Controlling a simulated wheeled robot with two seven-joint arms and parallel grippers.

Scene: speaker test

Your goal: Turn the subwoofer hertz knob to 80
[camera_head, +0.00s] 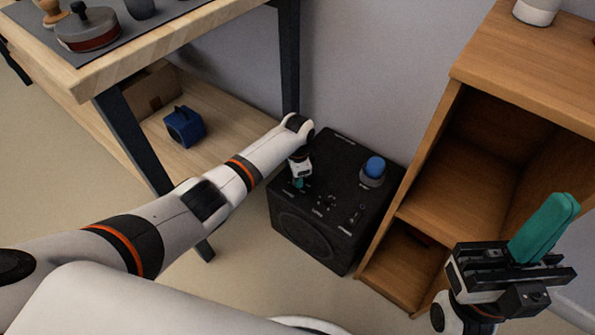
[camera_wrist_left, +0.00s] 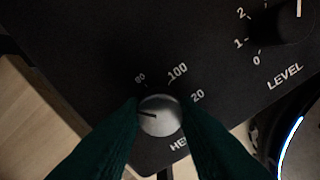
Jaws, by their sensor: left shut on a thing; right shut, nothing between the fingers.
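The black subwoofer (camera_head: 338,165) stands on the floor between the table and the wooden shelf. In the left wrist view, the silver hertz knob (camera_wrist_left: 160,118) sits between the teal fingers of my left gripper (camera_wrist_left: 160,125), which is shut on it. The knob's dark mark points to the left, below the printed 80 (camera_wrist_left: 140,78). The number 100 (camera_wrist_left: 178,72) is above right and a partly covered 20 is at the right. The fingers hide part of the dial and label. My left gripper (camera_head: 298,183) reaches down to the subwoofer's top. My right gripper (camera_head: 545,228) is shut and empty.
A level knob (camera_wrist_left: 292,22) is at the upper right of the left wrist view. A blue object on a grey base (camera_head: 374,168) stands on the subwoofer's top. The wooden shelf (camera_head: 520,85) is close on the right, and a table leg (camera_head: 289,60) stands behind.

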